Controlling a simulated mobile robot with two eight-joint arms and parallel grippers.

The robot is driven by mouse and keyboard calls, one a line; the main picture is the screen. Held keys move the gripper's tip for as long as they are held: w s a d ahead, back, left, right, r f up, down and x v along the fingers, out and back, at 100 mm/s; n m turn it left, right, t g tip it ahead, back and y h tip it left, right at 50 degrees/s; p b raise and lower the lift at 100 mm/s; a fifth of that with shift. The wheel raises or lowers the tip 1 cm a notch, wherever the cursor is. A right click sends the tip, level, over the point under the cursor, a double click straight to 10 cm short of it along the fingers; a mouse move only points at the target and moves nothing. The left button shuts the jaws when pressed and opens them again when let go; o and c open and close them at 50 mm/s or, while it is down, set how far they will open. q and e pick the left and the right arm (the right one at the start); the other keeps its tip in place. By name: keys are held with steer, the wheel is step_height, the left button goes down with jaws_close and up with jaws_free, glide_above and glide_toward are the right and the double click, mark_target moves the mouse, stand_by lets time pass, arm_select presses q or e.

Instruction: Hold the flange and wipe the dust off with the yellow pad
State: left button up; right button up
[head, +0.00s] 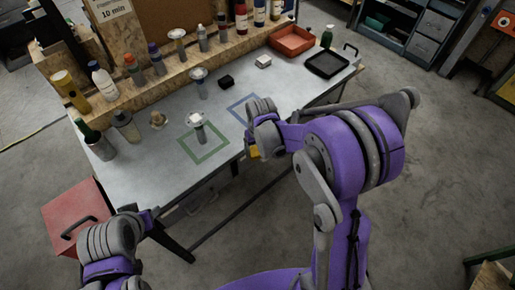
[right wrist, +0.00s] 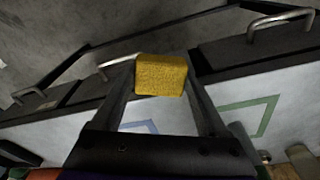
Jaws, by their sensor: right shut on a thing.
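A similar disc-topped part (head: 201,87) stands farther back; I cannot tell dust on either. My right gripper (head: 253,150) is shut on the yellow pad (head: 255,154), in front of the table's front edge and apart from the parts. In the right wrist view the yellow pad (right wrist: 161,75) sits between the two fingertips. My left arm is at the lower left by the table's front corner; its gripper (head: 152,218) shows too poorly to read its fingers.
The green outline (head: 182,149) and blue outline (head: 232,107) mark the grey tabletop (head: 135,172). A black block (head: 226,81), white block (head: 263,62), red tray (head: 293,40) and black tray (head: 326,64) lie behind. Bottles line the wooden shelf (head: 150,82). A red box (head: 75,212) is at left.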

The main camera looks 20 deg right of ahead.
steer(key=shift+a, duration=0.1)
steer(key=shift+d, duration=0.25)
steer(key=shift+w+a+r+b, duration=0.1)
steer(key=shift+w+a+b, duration=0.2)
steer(key=shift+w+b, duration=0.1)
steer(key=w+a+r, duration=0.8)
steer(key=w+r, duration=0.3)
steer(key=w+a+r+g, duration=0.1)
steer(key=a+r, duration=0.8)
steer(key=shift+r, duration=0.3)
